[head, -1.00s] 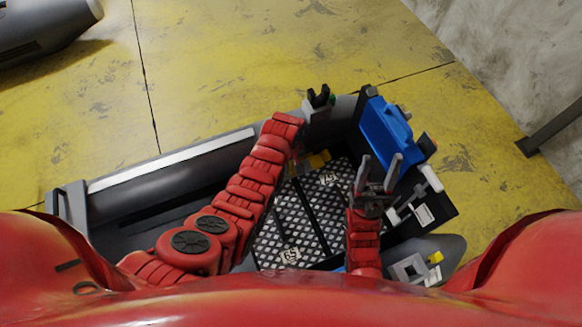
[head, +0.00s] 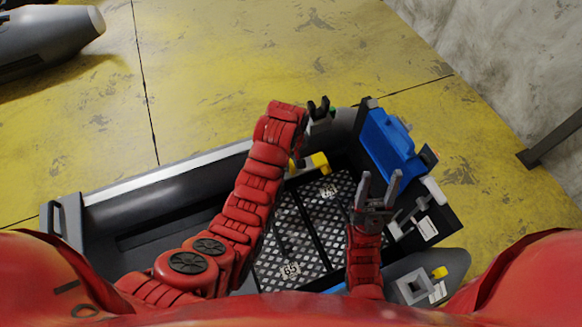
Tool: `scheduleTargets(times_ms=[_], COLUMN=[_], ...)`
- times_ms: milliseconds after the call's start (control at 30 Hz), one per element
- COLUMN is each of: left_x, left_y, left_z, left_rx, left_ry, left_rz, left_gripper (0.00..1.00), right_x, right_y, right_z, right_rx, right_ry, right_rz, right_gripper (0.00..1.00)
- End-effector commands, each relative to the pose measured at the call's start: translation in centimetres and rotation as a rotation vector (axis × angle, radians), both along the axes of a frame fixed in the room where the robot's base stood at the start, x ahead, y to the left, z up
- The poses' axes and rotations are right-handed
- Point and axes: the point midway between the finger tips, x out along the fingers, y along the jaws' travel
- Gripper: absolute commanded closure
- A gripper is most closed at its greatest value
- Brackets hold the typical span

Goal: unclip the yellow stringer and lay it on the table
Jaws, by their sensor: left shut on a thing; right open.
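The yellow stringer (head: 313,164) shows as a short bright yellow piece near the far inner side of the grey boat (head: 190,192). My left arm hides part of it. My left gripper (head: 297,158) is mostly hidden behind its own wrist, shut on the yellow stringer. I cannot tell whether the stringer touches a clip or the floor. My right gripper (head: 379,190) is open and empty, its fingers pointing up over the right part of the boat, apart from the stringer. No table can be made out clearly.
A black forked fitting (head: 321,110) stands on the boat's far tube, close to my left wrist. A blue box-like part (head: 389,143) is at the right end. The patterned floor (head: 290,235) lies between my arms. A grey block with a yellow piece (head: 439,272) is lower right.

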Motion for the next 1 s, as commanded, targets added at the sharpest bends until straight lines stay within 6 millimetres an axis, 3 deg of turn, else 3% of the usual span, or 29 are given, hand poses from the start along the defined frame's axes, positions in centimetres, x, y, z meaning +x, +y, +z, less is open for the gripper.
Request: scheduleTargets(times_ms=[400, 1000], left_x=[0.0, 0.0], left_y=[0.0, 0.0], left_z=[0.3, 4.3], left_rx=[0.000, -0.001], left_ry=[0.000, -0.001], left_rz=[0.000, 0.000], left_gripper=[1.00, 1.00], right_x=[0.0, 0.0], right_y=[0.0, 0.0], right_z=[0.3, 4.2], right_rx=[0.000, 0.000], right_ry=[0.000, 0.000], right_rz=[0.000, 0.000], right_gripper=[0.48, 0.48])
